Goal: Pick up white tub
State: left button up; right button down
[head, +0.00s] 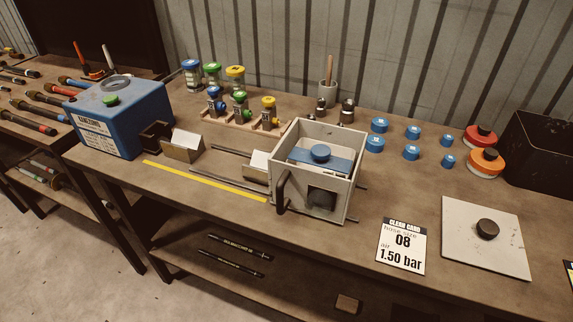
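No single thing is clearly marked as the white tub. Neither of my grippers shows in the head view.
A blue machine (139,120) stands at the left. Several blue round pieces (411,152) lie right of the box. A white plate (465,249) with a black knob and a card (401,245) lie in front. A black bin (545,155) stands far right.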

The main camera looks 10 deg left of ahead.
aim_at(328, 159)
jog(key=i+l+u, duration=0.35)
jog(key=l+u, duration=0.15)
jog(key=l, duration=0.25)
jog(key=z, duration=1.8)
